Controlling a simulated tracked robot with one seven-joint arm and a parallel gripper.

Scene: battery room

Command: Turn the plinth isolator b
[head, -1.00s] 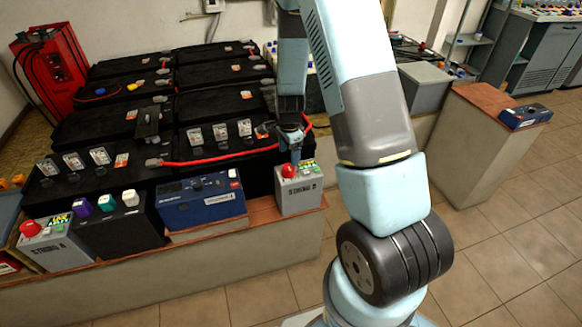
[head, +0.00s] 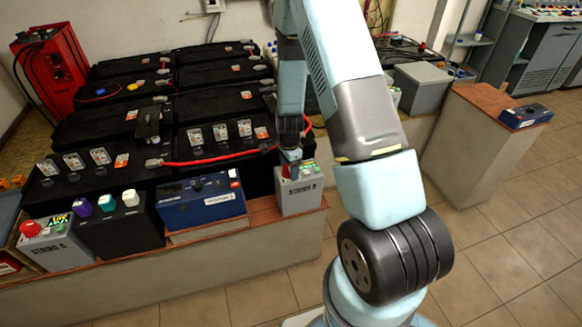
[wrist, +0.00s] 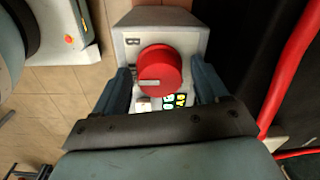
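The plinth isolator b is a grey box (head: 299,199) marked STRING B, at the right end of the brick-topped plinth. Its round red knob (wrist: 160,72) shows in the wrist view, with a white mark pointing left. Green and yellow labels are on the box beside the knob. My gripper (wrist: 161,78) is open and points down at the box, one finger on each side of the knob, with small gaps visible. In the head view my gripper (head: 290,157) hides most of the knob.
A second grey box (head: 60,245) marked STRING A, with a red knob, stands at the plinth's left end. A blue instrument (head: 201,200) sits just left of isolator b. Black batteries (head: 215,107) with a red cable (head: 215,157) lie behind. The tiled floor in front is clear.

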